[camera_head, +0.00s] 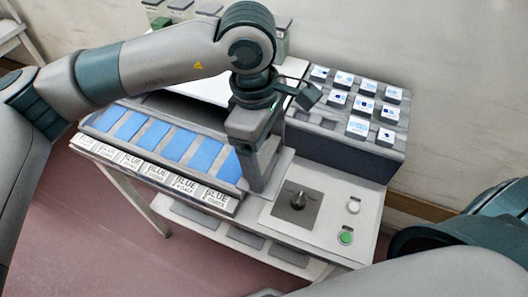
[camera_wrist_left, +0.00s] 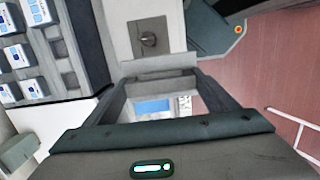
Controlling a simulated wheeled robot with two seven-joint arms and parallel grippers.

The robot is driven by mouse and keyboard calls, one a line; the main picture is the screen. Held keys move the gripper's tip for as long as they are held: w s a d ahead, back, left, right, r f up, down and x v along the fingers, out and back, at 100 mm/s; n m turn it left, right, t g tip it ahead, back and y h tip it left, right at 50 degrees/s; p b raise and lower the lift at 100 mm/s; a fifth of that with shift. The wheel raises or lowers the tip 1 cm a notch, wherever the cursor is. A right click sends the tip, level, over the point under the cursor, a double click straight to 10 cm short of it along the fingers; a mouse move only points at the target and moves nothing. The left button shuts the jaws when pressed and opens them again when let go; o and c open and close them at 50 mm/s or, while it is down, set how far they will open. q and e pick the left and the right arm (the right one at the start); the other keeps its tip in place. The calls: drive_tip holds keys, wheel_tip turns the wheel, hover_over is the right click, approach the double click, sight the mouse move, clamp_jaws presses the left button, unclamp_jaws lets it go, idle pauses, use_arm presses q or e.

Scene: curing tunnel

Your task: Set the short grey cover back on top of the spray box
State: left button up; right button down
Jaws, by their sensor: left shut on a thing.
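My left gripper (camera_head: 262,185) points down at the right end of the row of blue cards. It is shut on a light grey panel, which looks like the short grey cover (camera_head: 283,172). In the left wrist view the cover (camera_wrist_left: 160,63) shows between the fingertips (camera_wrist_left: 162,78). A white-topped housing (camera_head: 205,90) stands behind the blue cards, partly hidden by my left arm; it may be the spray box, but I cannot tell for sure. I cannot tell whether the cover touches the surface below. My right gripper is not in view.
Blue cards (camera_head: 155,135) lie in a row behind labelled blocks (camera_head: 160,172). A control panel with a black knob (camera_head: 298,200) and a green button (camera_head: 346,238) is at right. A dark rack (camera_head: 340,145) with several white-and-blue blocks stands behind it. The wall is close behind.

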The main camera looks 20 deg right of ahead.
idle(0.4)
use_arm(q)
drive_tip(key=shift+w+a+f, duration=0.15)
drive_tip(key=shift+w+a, duration=0.25)
drive_tip(key=shift+a, duration=0.1)
drive_tip(key=w+a+f+m, duration=0.2)
drive_tip(key=a+m, duration=0.1)
drive_tip(key=a, duration=0.8)
drive_tip(key=w+a+f+m, duration=0.2)
drive_tip(key=a+m, duration=0.1)
drive_tip(key=a, duration=0.8)
drive_tip(key=w+a+f+m+y, duration=0.1)
drive_tip(key=w+a+f+m, duration=0.1)
drive_tip(key=a, duration=0.9)
drive_tip(key=shift+w+a+f+m, duration=0.25)
drive_tip(key=shift+w+m, duration=0.15)
drive_tip(key=shift+m, duration=0.1)
drive_tip(key=shift+w+d+r, duration=0.1)
